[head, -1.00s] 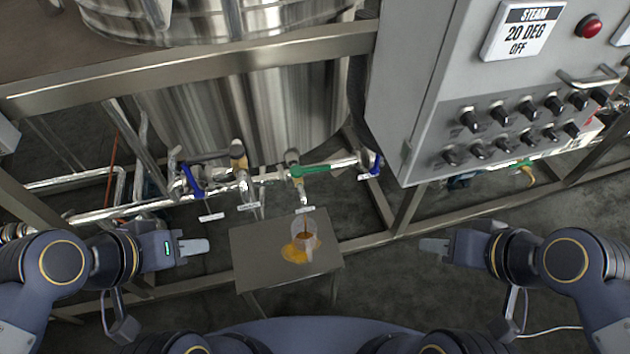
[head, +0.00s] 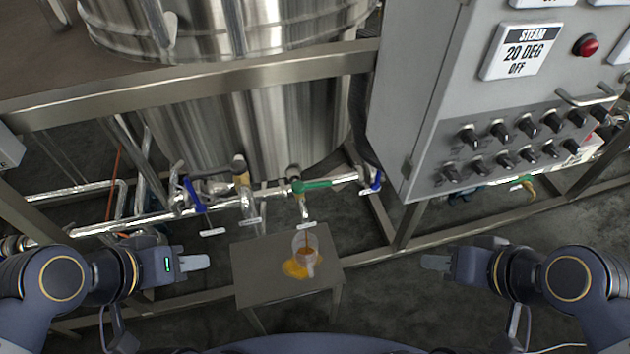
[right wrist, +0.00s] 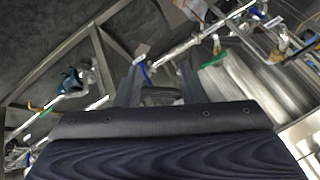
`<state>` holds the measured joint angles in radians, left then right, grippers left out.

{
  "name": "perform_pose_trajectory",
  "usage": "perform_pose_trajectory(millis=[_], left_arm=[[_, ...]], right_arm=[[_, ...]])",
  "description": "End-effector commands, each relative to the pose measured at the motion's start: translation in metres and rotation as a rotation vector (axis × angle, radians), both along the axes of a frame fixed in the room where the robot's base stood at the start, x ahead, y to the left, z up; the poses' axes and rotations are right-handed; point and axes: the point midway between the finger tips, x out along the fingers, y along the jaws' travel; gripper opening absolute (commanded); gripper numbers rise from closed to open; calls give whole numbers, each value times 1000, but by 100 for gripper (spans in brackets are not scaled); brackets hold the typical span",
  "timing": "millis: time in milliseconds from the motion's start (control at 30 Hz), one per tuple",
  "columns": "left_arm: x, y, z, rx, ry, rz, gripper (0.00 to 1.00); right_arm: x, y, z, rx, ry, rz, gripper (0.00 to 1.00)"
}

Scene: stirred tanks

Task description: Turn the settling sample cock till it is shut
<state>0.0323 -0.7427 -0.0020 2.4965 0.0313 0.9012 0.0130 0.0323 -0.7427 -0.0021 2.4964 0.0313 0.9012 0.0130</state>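A sample cock with a green handle (head: 318,185) sits on the steel pipe at the middle of the head view. Its handle lies along the pipe, pointing right. Below its spout a clear jug (head: 306,245) stands on a small table (head: 262,288), with brown liquid in it and a thin brown stream above. A yellow-orange puddle (head: 296,270) lies around its base. The green handle also shows in the right wrist view (right wrist: 213,61). My left gripper (head: 205,262) is left of the table, touching nothing; its finger gap is hidden. My right gripper (head: 425,262) is open and empty, right of the table.
A grey control box (head: 420,110) with several black knobs overhangs at right. A steel frame beam (head: 200,80) crosses above the pipe. Space between my grippers and the pipe looks free.

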Motion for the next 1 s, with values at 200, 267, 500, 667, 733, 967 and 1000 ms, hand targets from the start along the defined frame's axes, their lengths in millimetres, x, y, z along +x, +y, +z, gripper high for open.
perform_pose_trajectory(millis=[200, 267, 500, 667, 733, 967, 1000], left_arm=[[0, 0, 0, 0, 0, 0, 36], [0, 0, -2, 0, 0, 0, 36], [0, 0, -38, 0, 0, 0, 36], [0, 0, -71, 0, 0, 0, 36], [0, 0, -85, 0, 0, 0, 36], [0, 0, -124, 0, 0, 0, 36], [0, 0, -128, 0, 0, 0, 36]], right_arm=[[0, 0, 0, 0, 0, -1, 32], [0, 2, -3, 15, 15, -7, 25], [-13, 54, -58, 444, 498, -263, 0], [-6, 102, -81, 887, 1110, -633, 0], [8, 115, -87, 1059, 1387, -807, 0], [87, 112, -125, 1533, 2217, -1321, 0], [99, 108, -134, 1594, 2324, -1384, 0]])
